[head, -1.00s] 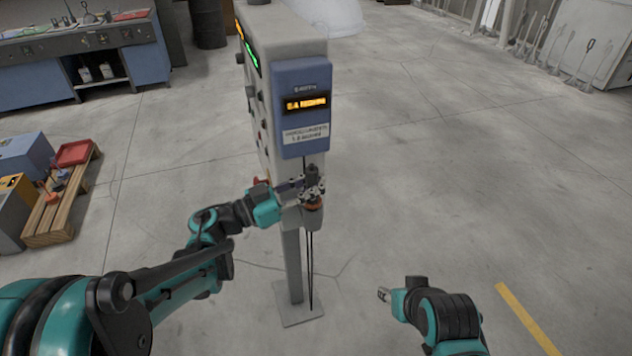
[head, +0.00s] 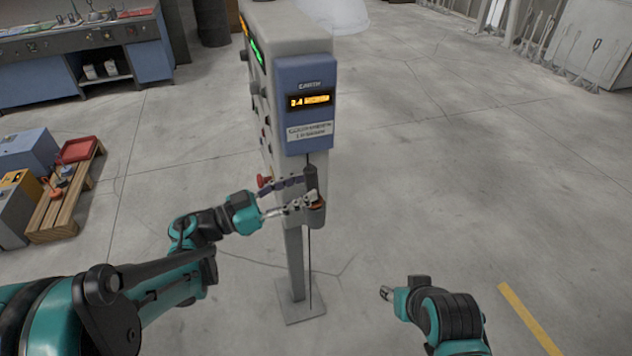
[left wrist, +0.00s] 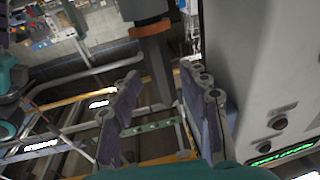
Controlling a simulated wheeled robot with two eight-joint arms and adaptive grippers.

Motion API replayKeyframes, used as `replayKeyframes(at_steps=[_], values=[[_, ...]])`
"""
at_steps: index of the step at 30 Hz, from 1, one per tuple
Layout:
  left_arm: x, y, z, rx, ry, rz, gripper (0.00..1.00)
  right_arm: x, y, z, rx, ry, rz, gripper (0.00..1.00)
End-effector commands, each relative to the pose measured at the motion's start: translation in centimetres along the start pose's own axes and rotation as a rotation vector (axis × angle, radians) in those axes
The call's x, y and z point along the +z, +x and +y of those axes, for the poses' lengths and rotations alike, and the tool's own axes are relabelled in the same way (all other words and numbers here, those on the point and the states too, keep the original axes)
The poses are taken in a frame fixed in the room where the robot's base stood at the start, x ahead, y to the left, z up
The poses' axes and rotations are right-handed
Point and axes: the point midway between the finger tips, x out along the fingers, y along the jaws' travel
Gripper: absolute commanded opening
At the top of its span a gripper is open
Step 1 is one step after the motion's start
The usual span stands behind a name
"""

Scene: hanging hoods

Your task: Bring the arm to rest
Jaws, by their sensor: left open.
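My left arm (head: 150,290) reaches in from the left toward the grey control post. My left gripper (head: 292,194) is open beside a dark upright handle (head: 311,181) with an orange ring, which sits in a holder on the post. In the left wrist view the two fingers (left wrist: 160,92) stand apart with nothing held between them. The dark shaft and its orange band (left wrist: 151,28) show beyond the fingertips. My right gripper (head: 386,293) is low at the right, small and seen from above; its jaws are unclear.
The grey post (head: 292,250) stands on a small floor plate, with a blue display box (head: 308,115) on it. A thin cable hangs below the holder. A wooden pallet (head: 62,210) with boxes is at the left.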

Motion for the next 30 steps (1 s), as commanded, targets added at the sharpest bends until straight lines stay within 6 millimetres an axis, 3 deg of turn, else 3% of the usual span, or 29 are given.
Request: replayKeyframes(at_steps=[3, 9, 19, 22, 25, 27, 30], values=[[0.0, -2.8, -0.1, -0.006, 0.001, 0.000, 0.46, 0.0, 0.0, 0.0, 0.000, 0.000, 0.000, 0.40], [0.0, -6.0, -0.1, -0.003, 0.001, 0.000, 0.46, 0.0, 0.0, 0.0, 0.000, 0.000, 0.000, 0.40], [-0.8, -7.0, -0.3, -0.028, 0.018, 0.019, 0.46, 0.0, 0.0, 0.0, 0.000, 0.000, 0.000, 0.40], [-3.5, -6.4, -1.9, -0.135, 0.080, 0.085, 0.46, 0.0, 0.0, 0.0, 0.000, 0.000, 0.000, 0.40], [-7.8, -6.6, -4.6, -0.343, 0.166, 0.176, 0.46, 0.0, 0.0, 0.0, 0.000, 0.000, 0.000, 0.40], [-10.6, -7.7, -6.7, -0.529, 0.210, 0.222, 0.46, 0.0, 0.0, 0.0, 0.000, 0.000, 0.000, 0.40], [-12.6, -10.6, -9.2, -0.799, 0.221, 0.225, 0.46, 0.0, 0.0, 0.0, 0.000, 0.000, 0.000, 0.40]])
